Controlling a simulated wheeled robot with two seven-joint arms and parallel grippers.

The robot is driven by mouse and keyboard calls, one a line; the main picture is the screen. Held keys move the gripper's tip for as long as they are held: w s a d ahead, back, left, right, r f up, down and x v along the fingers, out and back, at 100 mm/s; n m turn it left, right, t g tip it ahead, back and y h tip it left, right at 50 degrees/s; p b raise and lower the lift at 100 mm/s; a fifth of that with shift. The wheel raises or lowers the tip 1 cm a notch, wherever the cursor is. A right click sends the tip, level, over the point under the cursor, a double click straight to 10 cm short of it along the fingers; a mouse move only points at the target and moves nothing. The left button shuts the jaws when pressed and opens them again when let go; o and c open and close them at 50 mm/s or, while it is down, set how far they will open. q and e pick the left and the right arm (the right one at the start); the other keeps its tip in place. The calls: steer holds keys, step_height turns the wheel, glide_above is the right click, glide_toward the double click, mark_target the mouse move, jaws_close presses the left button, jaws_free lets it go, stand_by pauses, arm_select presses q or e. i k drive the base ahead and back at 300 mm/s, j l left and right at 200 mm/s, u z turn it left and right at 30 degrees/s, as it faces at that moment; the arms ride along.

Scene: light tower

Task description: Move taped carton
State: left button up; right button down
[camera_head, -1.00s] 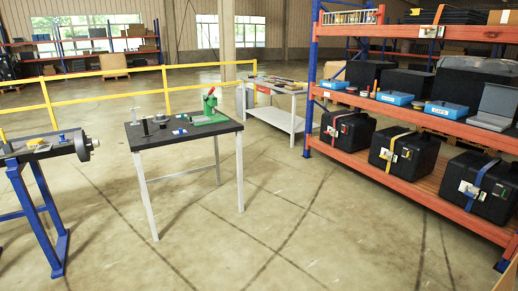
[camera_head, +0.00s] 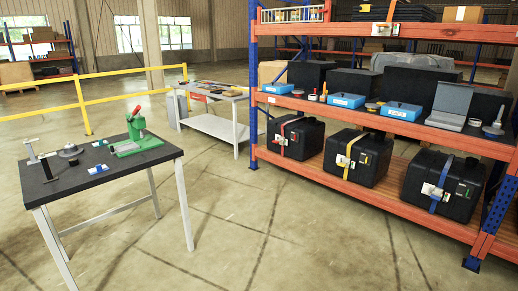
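Neither of my grippers is in view. I cannot tell for certain which thing is the taped carton. Three black boxes with coloured bands stand on the lower orange shelf: one with a red band (camera_head: 297,138), one with a yellow band (camera_head: 359,157), and one with a blue band (camera_head: 439,183). Each has light-coloured labels or fittings on its front.
The rack (camera_head: 260,160) has orange beams and blue posts; its middle shelf holds blue cases (camera_head: 401,111), black boxes and an open grey case (camera_head: 449,103). A dark-topped table (camera_head: 125,167) with a green press (camera_head: 137,138) stands left, a white workbench (camera_head: 215,127) behind. Floor between is clear.

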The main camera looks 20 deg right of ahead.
mark_target(473, 15)
steer(key=i+l+z, duration=0.25)
steer(key=z, duration=0.15)
steer(key=i+z, duration=0.85)
steer(key=i+j+z, duration=0.1)
steer(key=i+z, duration=0.3)
steer(key=i+u, duration=0.2)
steer(key=i, duration=0.2)
steer(key=i+l+u, duration=0.15)
steer(key=i, duration=0.3)
steer(key=i+l+u, duration=0.2)
steer(key=i, duration=0.2)
steer(key=i+l+u, duration=0.2)
steer(key=i, duration=0.2)
steer(key=i+j, duration=0.05)
steer(key=j, duration=0.05)
